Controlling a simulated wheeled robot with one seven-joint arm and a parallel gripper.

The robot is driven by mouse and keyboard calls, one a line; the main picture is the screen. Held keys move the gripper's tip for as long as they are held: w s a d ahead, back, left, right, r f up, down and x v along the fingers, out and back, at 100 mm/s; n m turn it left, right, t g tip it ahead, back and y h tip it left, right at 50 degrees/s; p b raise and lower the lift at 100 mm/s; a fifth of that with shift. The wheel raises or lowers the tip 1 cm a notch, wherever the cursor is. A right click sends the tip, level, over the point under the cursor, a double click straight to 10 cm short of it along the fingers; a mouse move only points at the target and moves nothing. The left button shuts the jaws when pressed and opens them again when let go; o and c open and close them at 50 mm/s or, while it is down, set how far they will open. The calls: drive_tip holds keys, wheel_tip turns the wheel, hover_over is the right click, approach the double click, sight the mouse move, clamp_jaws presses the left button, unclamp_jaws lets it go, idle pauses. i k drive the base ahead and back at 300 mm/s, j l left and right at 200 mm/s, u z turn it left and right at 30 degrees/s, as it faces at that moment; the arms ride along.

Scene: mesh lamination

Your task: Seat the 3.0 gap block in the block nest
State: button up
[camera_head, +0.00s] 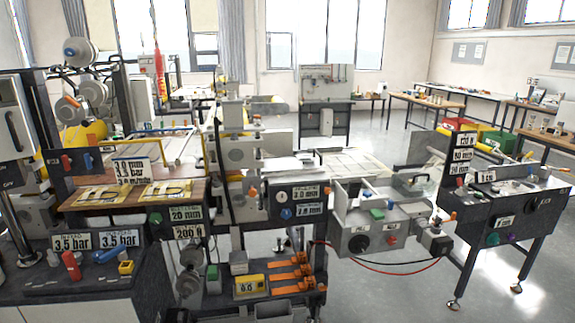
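No block with a readable 3.0 mark can be made out. On the low shelf under the middle machine are a small green block (213,278), a grey block (238,263) and a yellow labelled block (251,284), its mark too small to read surely. Several orange clamp-like pieces (291,272) lie to their right. I cannot tell which part is the block nest. A white card (130,171) above the wooden shelf seems to read 3.0 mm. My gripper is not in view.
The left console (95,275) carries 3.5 bar labels and coloured handles. Right of the middle machine stands a grey unit (385,228) with a hanging red and black cable (400,272). A dark-legged bench (510,205) stands at right. The floor (380,290) between is clear.

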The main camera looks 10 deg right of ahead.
sight(282, 164)
drive_tip(key=i+l+u, duration=0.45)
drive_tip(key=i, duration=0.15)
drive_tip(key=i+l+u, duration=0.9)
drive_tip(key=l, duration=0.2)
